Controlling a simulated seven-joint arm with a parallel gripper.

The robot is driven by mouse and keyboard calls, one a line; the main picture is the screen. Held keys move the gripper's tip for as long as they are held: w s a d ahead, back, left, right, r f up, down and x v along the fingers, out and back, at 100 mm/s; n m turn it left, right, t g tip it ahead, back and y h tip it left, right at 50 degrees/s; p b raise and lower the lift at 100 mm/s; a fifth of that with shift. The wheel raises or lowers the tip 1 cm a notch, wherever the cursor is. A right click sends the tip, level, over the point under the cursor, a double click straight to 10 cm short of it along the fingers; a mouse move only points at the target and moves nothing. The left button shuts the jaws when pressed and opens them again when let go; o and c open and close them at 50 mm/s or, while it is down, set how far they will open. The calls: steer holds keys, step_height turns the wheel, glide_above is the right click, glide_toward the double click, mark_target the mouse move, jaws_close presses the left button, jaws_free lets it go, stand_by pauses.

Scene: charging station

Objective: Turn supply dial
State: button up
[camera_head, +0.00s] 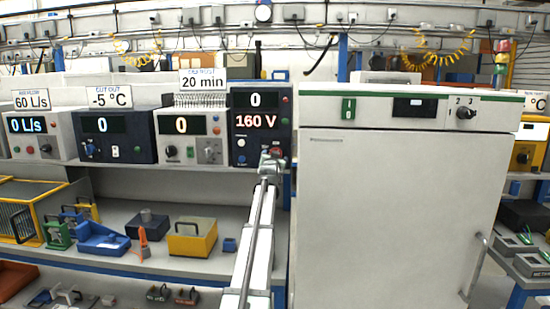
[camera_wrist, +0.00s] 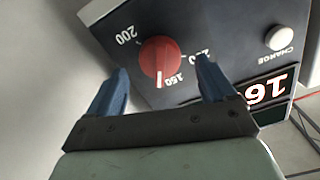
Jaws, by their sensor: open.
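The supply unit (camera_head: 245,101) is a dark blue box on the shelf with displays reading 0 and 160 V. In the wrist view its red dial (camera_wrist: 155,50) has a white pointer line, directed toward the 150 mark. Marks 200 and 150 show around it; a third mark is partly covered by a finger. My gripper (camera_wrist: 162,66) is open, with one blue finger on each side of the dial in this view. I cannot tell whether they touch it. In the head view my gripper (camera_head: 272,160) is in front of the unit's lower right corner.
Another instrument with a 0 display (camera_head: 181,125) stands close on the left. A large white cabinet (camera_head: 390,210) stands to the right. A lower shelf holds a yellow box (camera_head: 192,239) and several small parts.

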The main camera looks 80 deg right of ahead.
steer(key=a, duration=1.1)
steer(key=shift+a, duration=0.15)
